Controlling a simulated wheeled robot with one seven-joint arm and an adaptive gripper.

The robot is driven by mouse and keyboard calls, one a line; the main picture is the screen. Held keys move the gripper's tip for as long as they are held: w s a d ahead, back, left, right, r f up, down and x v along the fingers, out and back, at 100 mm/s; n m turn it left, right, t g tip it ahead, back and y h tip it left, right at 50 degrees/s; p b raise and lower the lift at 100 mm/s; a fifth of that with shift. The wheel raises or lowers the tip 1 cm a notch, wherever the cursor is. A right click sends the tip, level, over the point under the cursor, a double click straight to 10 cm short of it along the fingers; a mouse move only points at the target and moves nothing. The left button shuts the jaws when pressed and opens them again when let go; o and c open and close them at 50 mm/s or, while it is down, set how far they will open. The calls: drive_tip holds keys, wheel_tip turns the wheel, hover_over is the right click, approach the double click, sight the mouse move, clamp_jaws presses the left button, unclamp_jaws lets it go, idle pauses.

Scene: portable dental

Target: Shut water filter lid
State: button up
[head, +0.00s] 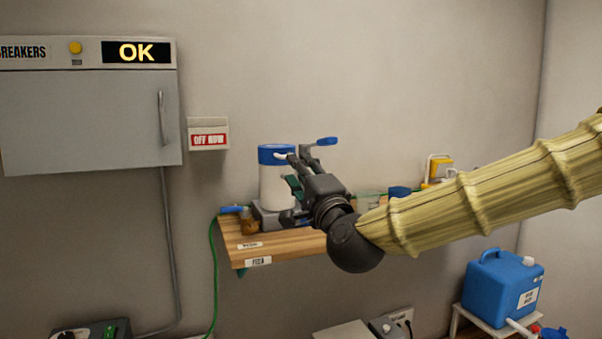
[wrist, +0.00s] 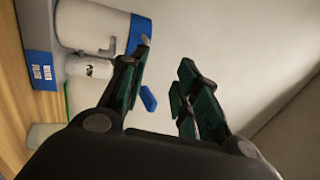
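The water filter is a white canister (head: 272,188) with a blue lid (head: 275,153), standing on the wooden shelf. The lid sits across its top; I cannot tell whether it is fully seated. The canister (wrist: 92,24) lies sideways at the upper left of the wrist view, with the blue lid (wrist: 137,34) at its right end. A small light grey piece (head: 281,156) shows against the lid. My gripper (head: 299,154) is beside the lid on its right. Its fingers (wrist: 165,60) are apart with nothing between them. One finger overlaps the lid's edge in the wrist view; contact is unclear.
A blue lever-like piece (head: 327,141) shows just past my fingers. The wooden shelf (head: 285,248) also holds small items, including a yellow one (head: 441,169) at right. A breaker cabinet (head: 90,115) and a switch box (head: 208,134) are on the wall. A blue jug (head: 500,285) stands lower right.

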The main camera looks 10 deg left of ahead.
drive_tip(key=v, duration=1.2)
drive_tip(key=shift+d, duration=0.1)
